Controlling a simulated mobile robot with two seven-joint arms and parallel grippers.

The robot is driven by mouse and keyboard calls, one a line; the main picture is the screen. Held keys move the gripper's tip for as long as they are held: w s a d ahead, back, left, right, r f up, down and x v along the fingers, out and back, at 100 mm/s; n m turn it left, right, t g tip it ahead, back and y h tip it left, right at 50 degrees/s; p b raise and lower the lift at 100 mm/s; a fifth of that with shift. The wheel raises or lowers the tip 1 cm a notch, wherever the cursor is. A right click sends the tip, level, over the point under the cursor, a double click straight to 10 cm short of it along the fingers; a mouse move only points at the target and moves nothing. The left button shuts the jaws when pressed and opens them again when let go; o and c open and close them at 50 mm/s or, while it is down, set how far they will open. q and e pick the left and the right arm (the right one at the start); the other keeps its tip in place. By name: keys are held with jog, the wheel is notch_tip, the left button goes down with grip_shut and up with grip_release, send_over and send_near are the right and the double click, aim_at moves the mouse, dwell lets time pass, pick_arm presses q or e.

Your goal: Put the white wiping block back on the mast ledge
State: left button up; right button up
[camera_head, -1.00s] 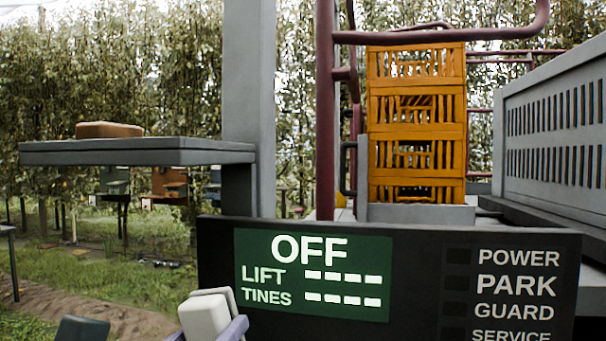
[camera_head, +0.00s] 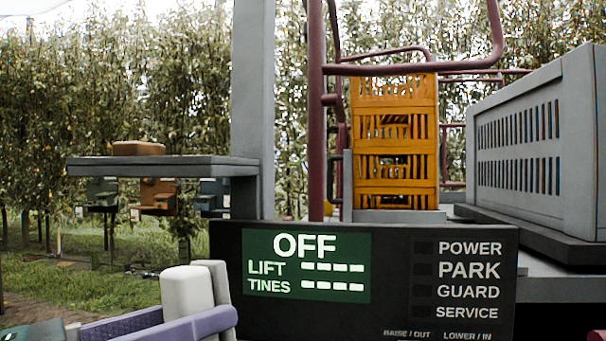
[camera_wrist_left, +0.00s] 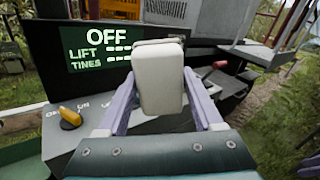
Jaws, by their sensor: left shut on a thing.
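The white wiping block (camera_head: 187,292) is held upright in my left gripper (camera_head: 185,325), whose purple fingers close on it from both sides. It also shows in the left wrist view (camera_wrist_left: 158,85), between the fingertips (camera_wrist_left: 158,100). The mast ledge (camera_head: 160,168) is a flat grey shelf joined to the grey mast (camera_head: 252,90). A brown block (camera_head: 138,148) lies on the ledge; the rest of its visible edge is bare. In the head view the white block appears below the ledge, in front of the control panel's left end.
The dark control panel (camera_head: 229,312) with a green OFF display (camera_head: 306,266) stands close to the held block. The left wrist view shows a yellow knob (camera_wrist_left: 70,118) and a red-handled lever (camera_wrist_left: 217,68). Stacked orange crates (camera_head: 394,140) and a grey slotted housing (camera_head: 520,150) stand beyond.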

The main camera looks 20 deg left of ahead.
pick_arm(q)
jog(key=s+d+r+m+g+h, duration=0.4)
jog(key=s+r+m+g+h, duration=0.1)
jog(key=r+m+g+h, duration=0.1)
jog(key=shift+d+r+m+h, duration=0.3)
jog(key=shift+r+m+h, duration=0.1)
jog(key=shift+r+h, duration=0.5)
jog(key=shift+w+f, duration=0.15)
jog(key=shift+f, duration=0.05)
